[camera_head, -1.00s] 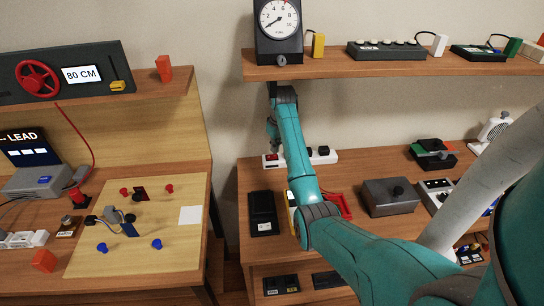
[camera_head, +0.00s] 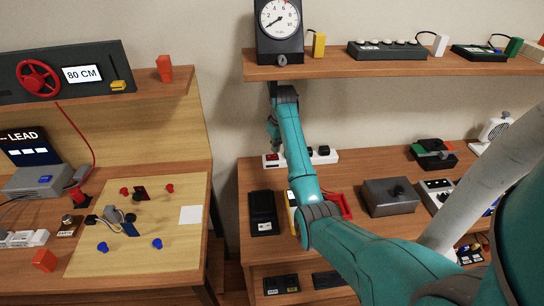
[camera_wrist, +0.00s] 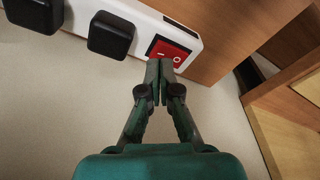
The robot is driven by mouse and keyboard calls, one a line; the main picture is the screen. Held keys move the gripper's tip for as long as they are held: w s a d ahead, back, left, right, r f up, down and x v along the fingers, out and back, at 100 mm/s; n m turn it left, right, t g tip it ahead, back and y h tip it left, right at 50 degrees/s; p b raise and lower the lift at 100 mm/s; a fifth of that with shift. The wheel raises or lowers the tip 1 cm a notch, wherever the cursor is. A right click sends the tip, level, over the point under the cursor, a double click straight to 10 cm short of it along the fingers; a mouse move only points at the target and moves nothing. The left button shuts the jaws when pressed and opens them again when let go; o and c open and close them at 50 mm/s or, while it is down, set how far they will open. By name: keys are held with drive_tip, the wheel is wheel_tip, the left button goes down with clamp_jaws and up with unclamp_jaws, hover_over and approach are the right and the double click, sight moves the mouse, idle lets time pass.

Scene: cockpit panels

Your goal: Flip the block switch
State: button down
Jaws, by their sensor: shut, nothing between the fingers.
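A white power strip (camera_head: 336,155) lies at the back of the right-hand table, and its red rocker switch (camera_head: 271,157) is at the left end. In the wrist view the red switch (camera_wrist: 171,52) shows a bar mark and a round mark; which side is pressed I cannot tell for sure. My gripper (camera_wrist: 160,64) is shut and empty, its tips overlapping the switch's lower edge in that view. Whether they touch it is unclear. In the head view my gripper (camera_head: 273,144) is just above the switch, its tips hard to make out.
Black plugs (camera_wrist: 112,35) sit in the strip beside the switch. A wooden shelf with a dial gauge (camera_head: 279,20) overhangs the table above my gripper. A black device (camera_head: 263,212) and a grey box (camera_head: 390,196) stand in front on the table.

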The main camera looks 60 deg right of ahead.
sight(276, 156)
drive_tip(key=shift+f, duration=1.05)
idle(0.9)
drive_tip(key=shift+r, duration=3.5)
